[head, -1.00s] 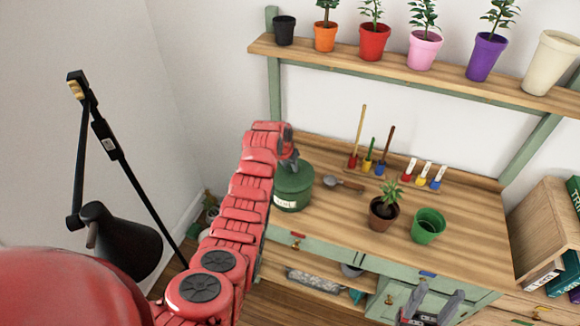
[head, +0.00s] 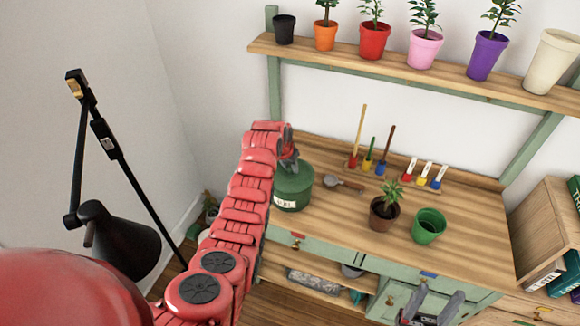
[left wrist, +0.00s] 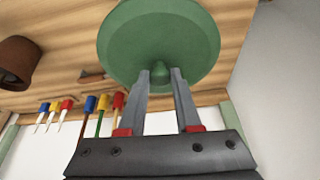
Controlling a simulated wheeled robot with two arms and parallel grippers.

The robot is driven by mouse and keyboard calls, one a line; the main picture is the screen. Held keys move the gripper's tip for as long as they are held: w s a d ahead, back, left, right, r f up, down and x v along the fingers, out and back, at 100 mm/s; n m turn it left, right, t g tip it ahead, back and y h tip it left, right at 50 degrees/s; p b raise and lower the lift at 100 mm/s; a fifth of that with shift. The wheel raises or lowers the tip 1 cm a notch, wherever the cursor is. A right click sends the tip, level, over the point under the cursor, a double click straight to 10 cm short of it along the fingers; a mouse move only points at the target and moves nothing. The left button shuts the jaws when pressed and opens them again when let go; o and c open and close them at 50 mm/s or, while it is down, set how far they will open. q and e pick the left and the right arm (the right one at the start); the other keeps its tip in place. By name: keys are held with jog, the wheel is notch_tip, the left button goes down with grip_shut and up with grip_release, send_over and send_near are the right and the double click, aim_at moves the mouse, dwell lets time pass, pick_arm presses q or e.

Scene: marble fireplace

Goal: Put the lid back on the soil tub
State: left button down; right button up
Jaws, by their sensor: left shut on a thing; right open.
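The green soil tub (head: 292,198) with a white label stands at the left end of the wooden bench top. My left gripper (head: 290,164) is just above the tub, partly behind my red arm. In the left wrist view, the left gripper (left wrist: 161,73) is shut on the knob of the round green lid (left wrist: 185,35). The lid is at the tub's top; I cannot tell whether it is fully seated. The wrist view shows no tub, as the lid covers that area. My right gripper (head: 431,306) is open and empty at the bottom, in front of the bench.
A trowel (head: 343,184), a potted plant (head: 384,214) and an empty green pot (head: 428,226) are right of the tub. Small coloured tools (head: 368,162) stand along the back. A shelf (head: 400,80) of pots is above. A black lamp (head: 120,240) stands left.

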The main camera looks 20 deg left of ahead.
pick_arm(q)
jog(key=shift+b, duration=0.35)
dwell(0.3)
jog(key=c, duration=0.5)
grip_release()
jog(key=shift+o, duration=0.2)
jog(key=o, duration=0.4)
jog(key=shift+r, duration=3.5)
